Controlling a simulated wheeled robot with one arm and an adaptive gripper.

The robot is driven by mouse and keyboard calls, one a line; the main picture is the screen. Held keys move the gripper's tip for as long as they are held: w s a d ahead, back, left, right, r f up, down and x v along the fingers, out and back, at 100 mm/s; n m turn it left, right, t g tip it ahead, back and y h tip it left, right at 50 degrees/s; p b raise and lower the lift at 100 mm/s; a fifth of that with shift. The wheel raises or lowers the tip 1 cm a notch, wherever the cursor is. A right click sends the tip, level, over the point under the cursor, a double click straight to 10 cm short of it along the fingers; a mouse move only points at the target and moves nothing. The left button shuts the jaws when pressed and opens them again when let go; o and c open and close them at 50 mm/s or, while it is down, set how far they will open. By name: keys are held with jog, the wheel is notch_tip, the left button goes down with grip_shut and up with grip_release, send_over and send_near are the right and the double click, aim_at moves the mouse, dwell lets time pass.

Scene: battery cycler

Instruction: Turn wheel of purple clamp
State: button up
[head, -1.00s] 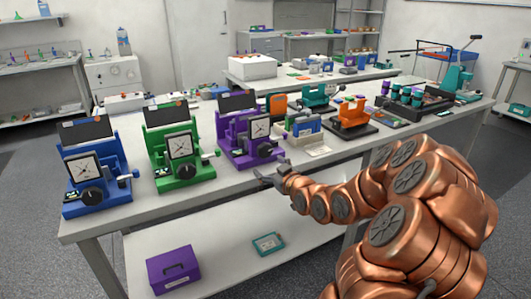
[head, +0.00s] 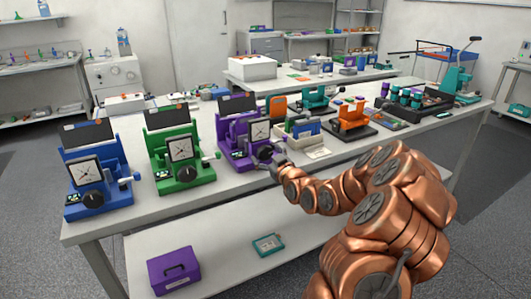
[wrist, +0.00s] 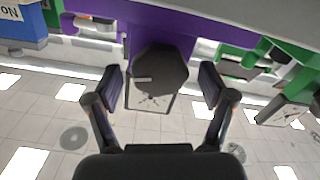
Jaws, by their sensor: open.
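The purple clamp (head: 232,140) stands near the front edge of the long table, with a white dial on its face. Its black wheel (head: 264,152) is low on the front. In the wrist view the dark faceted wheel (wrist: 160,72) is large and central, against the purple body (wrist: 205,23). My gripper (head: 279,164) is at the wheel in the head view, partly covering the space around it. In the wrist view my gripper (wrist: 160,76) is open, with one finger on each side of the wheel and a visible gap on both sides.
A green clamp (head: 182,152) and a blue clamp (head: 94,170) stand to the left. A small rack (head: 300,132) and an orange holder (head: 351,122) stand to the right. A purple box (head: 174,268) and a teal case (head: 267,244) lie on the lower shelf.

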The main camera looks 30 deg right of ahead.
jog(key=shift+w+d, duration=0.1)
jog(key=shift+w, duration=0.45)
jog(key=c, duration=1.1)
jog(key=shift+c, duration=0.3)
